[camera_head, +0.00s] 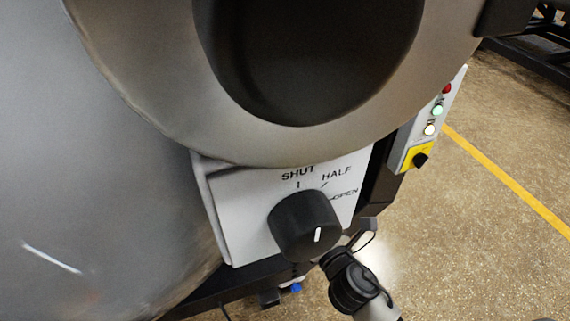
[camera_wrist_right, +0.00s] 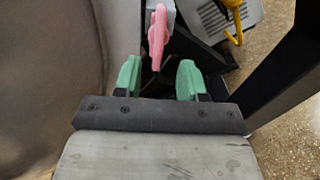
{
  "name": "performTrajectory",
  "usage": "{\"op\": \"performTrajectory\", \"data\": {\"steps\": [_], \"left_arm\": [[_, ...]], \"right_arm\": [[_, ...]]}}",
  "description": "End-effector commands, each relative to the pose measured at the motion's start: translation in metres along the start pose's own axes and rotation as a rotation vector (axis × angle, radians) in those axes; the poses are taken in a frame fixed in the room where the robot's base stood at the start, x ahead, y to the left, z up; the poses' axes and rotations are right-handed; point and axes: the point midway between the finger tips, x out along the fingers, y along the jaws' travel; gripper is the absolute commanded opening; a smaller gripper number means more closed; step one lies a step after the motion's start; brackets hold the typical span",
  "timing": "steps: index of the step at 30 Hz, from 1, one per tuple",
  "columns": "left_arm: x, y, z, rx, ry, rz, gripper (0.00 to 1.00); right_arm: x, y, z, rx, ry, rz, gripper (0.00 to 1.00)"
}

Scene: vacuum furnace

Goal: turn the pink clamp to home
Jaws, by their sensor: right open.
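The pink clamp (camera_wrist_right: 158,36) shows in the right wrist view at the top centre. It stands up lengthwise in the picture, beside a pale grey part, with its lower end near the gap between my fingertips. My right gripper (camera_wrist_right: 158,75) has two green fingers spread apart, with nothing held between them. The clamp appears just beyond the fingers, and I see no contact. The clamp cannot be made out in the head view. My left gripper is in neither view.
In the head view, a black knob (camera_head: 304,226) sits on a white panel marked SHUT, HALF and OPEN, under the large round metal furnace body (camera_head: 130,60). A control box (camera_head: 431,120) with lights and a yellow plate stands at right.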

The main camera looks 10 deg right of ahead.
Motion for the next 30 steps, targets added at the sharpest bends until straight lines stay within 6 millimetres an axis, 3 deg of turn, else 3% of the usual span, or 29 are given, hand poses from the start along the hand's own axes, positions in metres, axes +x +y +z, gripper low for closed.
{"op": "performTrajectory", "data": {"steps": [5, 18, 24, 30], "left_arm": [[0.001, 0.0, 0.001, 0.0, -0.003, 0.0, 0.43], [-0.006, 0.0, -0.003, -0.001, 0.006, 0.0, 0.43], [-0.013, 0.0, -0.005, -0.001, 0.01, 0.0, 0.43], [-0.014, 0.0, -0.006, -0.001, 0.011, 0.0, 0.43]], "right_arm": [[0.011, 0.0, 0.0, -0.002, -0.002, 0.001, 0.4], [0.089, 0.0, 0.0, 0.001, -0.002, 0.001, 0.4], [0.106, 0.0, 0.0, 0.001, 0.0, 0.0, 0.4], [0.108, 0.0, 0.0, 0.001, 0.0, 0.001, 0.4]]}}
